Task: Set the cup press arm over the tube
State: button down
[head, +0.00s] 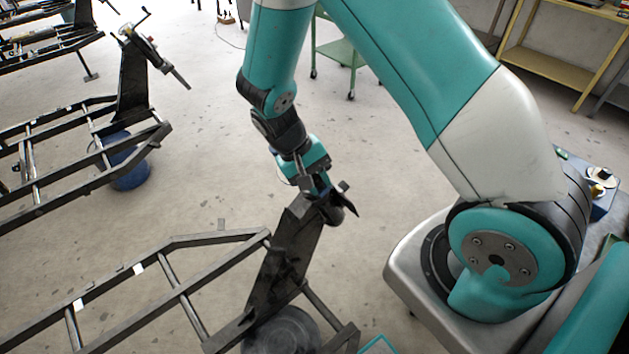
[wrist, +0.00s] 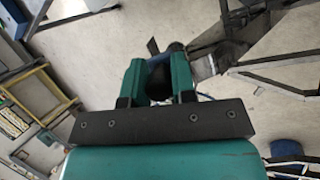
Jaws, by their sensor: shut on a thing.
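My gripper (head: 318,187) is at the top of the dark upright plate (head: 283,262) of the nearest frame. It is shut on a dark part, seemingly the cup press arm (head: 346,207), which sticks out just below and right of the fingers. In the wrist view, my gripper's two green fingers (wrist: 158,72) stand either side of this dark part, with a pointed piece (wrist: 153,46) beyond them. The fingers and wrist hide much of the part. I cannot tell the tube apart from the dark pieces at the plate's top.
The nearest steel frame (head: 178,285) fills the lower left, with a dark round drum (head: 283,332) under its plate. A similar frame (head: 95,165) with a blue drum (head: 128,172) stands farther left. A yellow shelf (head: 560,55) and green cart (head: 337,52) stand behind. Open floor lies between.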

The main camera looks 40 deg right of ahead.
jog(key=shift+d+r, duration=0.1)
jog(key=shift+d, duration=0.05)
jog(key=c, duration=0.9)
grip_release()
jog(key=shift+c, duration=0.2)
jog(key=shift+w+r, duration=0.25)
jog(key=shift+r, duration=0.1)
jog(key=b+v, duration=0.2)
jog(key=v, duration=1.4)
jog(key=shift+a+r, duration=0.25)
